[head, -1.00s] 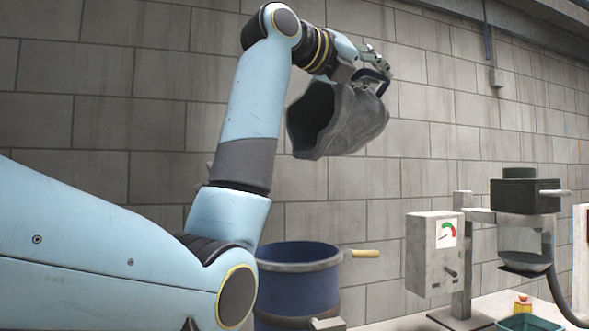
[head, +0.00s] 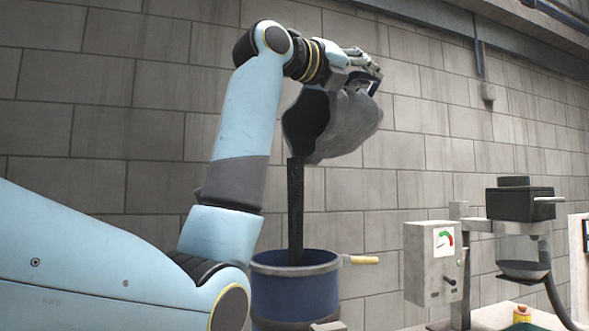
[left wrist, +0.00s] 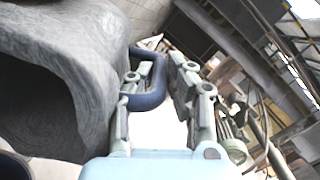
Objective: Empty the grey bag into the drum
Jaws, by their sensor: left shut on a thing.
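The grey bag (head: 347,122) hangs tilted in the air above the blue drum (head: 297,287), its dark mouth facing down and left. A dark stream (head: 296,212) runs straight from the mouth into the drum's open top. My left gripper (head: 368,72) is shut on the bag's dark blue handle. In the left wrist view the bag (left wrist: 75,70) fills the left side and the handle (left wrist: 150,98) passes between the fingers. The drum's inside is mostly hidden by its rim. My right gripper is not in view.
A yellow-ended handle (head: 362,260) sticks out from the drum's right side. To the right stand a grey box with a gauge (head: 432,262) and a black-topped machine (head: 523,205) on a bench. A block wall stands behind.

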